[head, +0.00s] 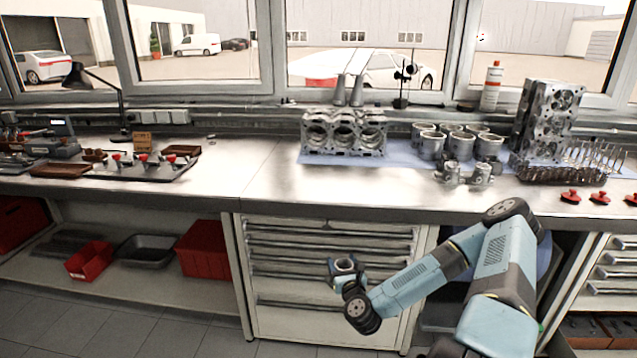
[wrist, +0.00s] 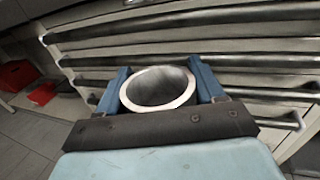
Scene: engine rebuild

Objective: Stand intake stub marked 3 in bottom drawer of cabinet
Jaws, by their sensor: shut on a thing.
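My gripper (head: 349,283) is in front of the drawer cabinet (head: 280,320), shut on a grey metal intake stub (head: 344,264). In the wrist view the stub (wrist: 157,88) sits between the two blue fingers of my gripper (wrist: 160,85), its round open mouth facing the camera. No number on it can be read. The cabinet has several drawers with long bar handles, and all look shut. The bottom drawer (head: 320,325) is the tall lowest front, partly hidden by my arm.
The workbench (head: 240,185) overhangs the cabinet and carries an engine block (head: 343,133), cylinder liners (head: 431,145) and a cylinder head (head: 548,118). A shelf at left holds red bins (head: 202,248) and a black tray (head: 146,249). The tiled floor (head: 130,330) at left is clear.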

